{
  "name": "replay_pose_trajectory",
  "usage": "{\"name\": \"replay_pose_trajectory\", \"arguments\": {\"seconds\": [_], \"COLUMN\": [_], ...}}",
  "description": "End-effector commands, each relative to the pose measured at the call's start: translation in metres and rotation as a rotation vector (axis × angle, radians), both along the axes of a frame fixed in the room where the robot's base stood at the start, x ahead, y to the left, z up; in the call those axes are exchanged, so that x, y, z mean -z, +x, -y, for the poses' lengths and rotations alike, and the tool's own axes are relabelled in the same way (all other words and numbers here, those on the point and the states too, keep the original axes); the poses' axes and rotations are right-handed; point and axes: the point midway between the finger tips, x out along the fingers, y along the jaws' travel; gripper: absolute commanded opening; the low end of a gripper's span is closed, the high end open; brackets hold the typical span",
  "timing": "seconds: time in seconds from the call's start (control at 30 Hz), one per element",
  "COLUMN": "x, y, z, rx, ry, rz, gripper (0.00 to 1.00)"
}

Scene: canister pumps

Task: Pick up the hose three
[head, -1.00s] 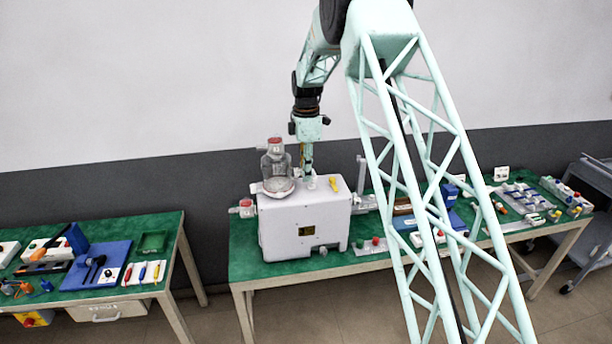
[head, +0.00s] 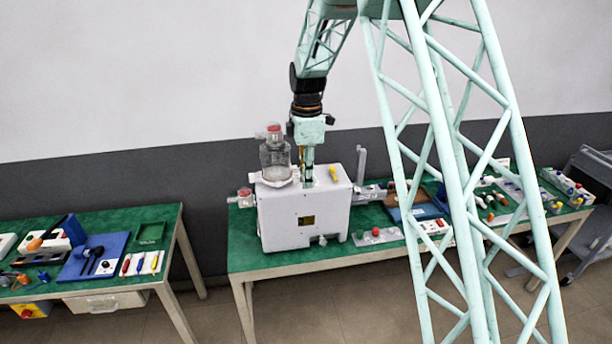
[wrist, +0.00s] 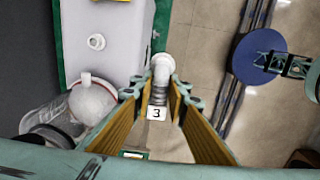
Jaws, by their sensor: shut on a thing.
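Hose three (wrist: 156,92) is a short grey ribbed hose with a white elbow end (wrist: 163,66) and a white tag marked "3" (wrist: 156,113). In the wrist view it lies between the fingers of my gripper (wrist: 160,98), which is shut on it. In the head view my gripper (head: 308,183) points down at the top of the white pump housing (head: 300,222). The hose itself is hidden or too small to tell there. I cannot tell whether the hose touches the housing.
A clear canister with a red cap (head: 275,155) stands on the housing, close to the left of my gripper. A yellow part (head: 333,173) lies to the right on top. The green bench (head: 240,255) holds more parts rightward. Another bench (head: 130,275) with tools is at left.

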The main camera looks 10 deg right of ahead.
Motion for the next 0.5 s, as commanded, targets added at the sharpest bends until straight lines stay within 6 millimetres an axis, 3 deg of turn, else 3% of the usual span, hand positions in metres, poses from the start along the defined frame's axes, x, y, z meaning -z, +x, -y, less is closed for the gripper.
{"name": "replay_pose_trajectory", "arguments": {"seconds": [0.2, 0.5], "x": [-0.002, -0.002], "y": [-0.017, -0.024], "z": [-0.004, -0.005], "rx": [0.0, 0.0], "ry": [0.0, 0.0], "rz": [0.001, -0.001], "gripper": [0.04, 0.04]}}
